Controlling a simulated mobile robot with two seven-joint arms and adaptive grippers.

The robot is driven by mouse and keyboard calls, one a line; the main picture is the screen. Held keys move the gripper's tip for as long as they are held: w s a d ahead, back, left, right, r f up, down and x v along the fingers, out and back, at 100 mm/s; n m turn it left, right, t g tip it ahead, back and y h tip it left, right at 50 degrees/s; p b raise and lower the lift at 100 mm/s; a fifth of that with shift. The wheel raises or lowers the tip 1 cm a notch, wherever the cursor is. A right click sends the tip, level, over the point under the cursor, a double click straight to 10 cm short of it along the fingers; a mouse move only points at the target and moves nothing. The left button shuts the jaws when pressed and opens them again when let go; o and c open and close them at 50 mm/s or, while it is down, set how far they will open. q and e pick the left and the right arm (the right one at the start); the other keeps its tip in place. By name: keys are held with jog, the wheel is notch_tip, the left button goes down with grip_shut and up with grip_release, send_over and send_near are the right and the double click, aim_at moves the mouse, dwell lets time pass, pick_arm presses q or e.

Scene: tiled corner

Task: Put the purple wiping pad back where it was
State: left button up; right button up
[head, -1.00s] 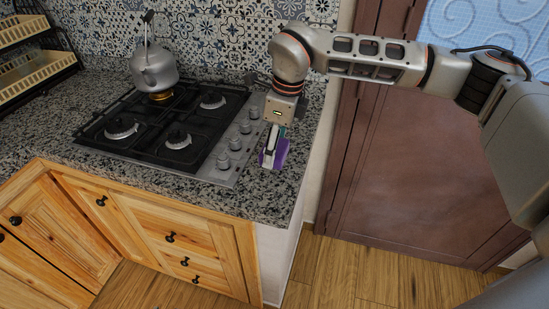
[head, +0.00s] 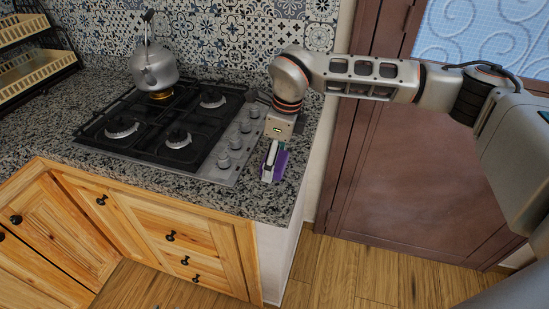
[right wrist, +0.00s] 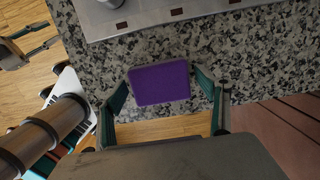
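In the head view the pad (head: 281,166) shows beside and below my right gripper (head: 271,160), over the counter's right end, partly hidden by the fingers. I cannot tell whether it touches the counter. My left gripper (right wrist: 36,42) appears at the upper left edge of the right wrist view, its fingers apart and empty. It is not in the head view.
The granite counter (head: 225,198) holds a gas hob (head: 150,143) left of the pad, its knobs close by. A kettle (head: 153,68) stands on a back burner. A wire rack (head: 35,70) is at far left. The counter's right edge is near, with a brown door (head: 420,170) beyond.

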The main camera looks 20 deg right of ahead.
aim_at(281, 160)
jog(key=shift+r, duration=0.35)
notch_tip(281, 160, up, 12)
jog(key=s+d, duration=0.1)
jog(key=shift+d+f+b, duration=0.25)
jog(key=shift+b, duration=0.05)
dwell(0.3)
